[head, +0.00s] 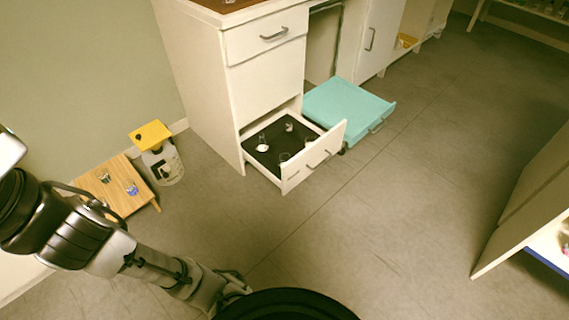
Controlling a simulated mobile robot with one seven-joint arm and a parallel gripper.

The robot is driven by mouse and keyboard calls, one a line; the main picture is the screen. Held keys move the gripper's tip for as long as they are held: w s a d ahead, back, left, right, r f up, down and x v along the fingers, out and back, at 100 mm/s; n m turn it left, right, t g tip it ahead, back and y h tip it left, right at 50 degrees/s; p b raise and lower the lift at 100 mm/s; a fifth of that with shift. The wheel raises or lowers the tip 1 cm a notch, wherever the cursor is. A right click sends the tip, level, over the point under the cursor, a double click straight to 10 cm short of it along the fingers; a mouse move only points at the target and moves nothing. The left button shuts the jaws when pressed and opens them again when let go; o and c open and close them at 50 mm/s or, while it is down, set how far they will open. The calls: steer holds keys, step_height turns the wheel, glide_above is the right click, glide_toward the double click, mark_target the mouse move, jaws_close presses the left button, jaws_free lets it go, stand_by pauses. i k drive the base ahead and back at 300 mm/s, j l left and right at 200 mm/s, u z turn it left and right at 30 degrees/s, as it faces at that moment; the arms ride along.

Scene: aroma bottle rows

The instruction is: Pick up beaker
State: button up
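Several small clear glass vessels stand in an open lower drawer (313,169) with a dark lining, under the white cabinet. One vessel (262,148) with a white base is at the drawer's left, another (289,127) is at the back, and one (284,157) is near the front. More small glassware (105,178) stands on a low wooden table at the left, including a piece with blue in it (132,188). They are too small to tell which is the beaker. My arm reaches across the lower left and my gripper is out of view.
The low wooden table (118,203) stands by the wall beside a yellow-lidded container (160,160). A turquoise pulled-out panel (350,103) is right of the drawer. A pale furniture piece (520,215) stands at the right edge. The grey floor (400,210) between is clear.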

mark_target(283, 158)
steer(key=i+l+u, duration=0.1)
steer(key=i+l, duration=0.2)
steer(key=i, duration=0.25)
steer(key=i+l, duration=0.4)
steer(key=i, duration=0.15)
steer(key=i+l+u, duration=0.15)
steer(key=i+l, duration=0.2)
steer(key=i, duration=0.2)
steer(key=i+l, duration=0.2)
steer(key=i+l+z, duration=0.1)
steer(key=i, duration=0.35)
steer(key=k+l+u, duration=0.2)
steer(key=i+j, duration=0.1)
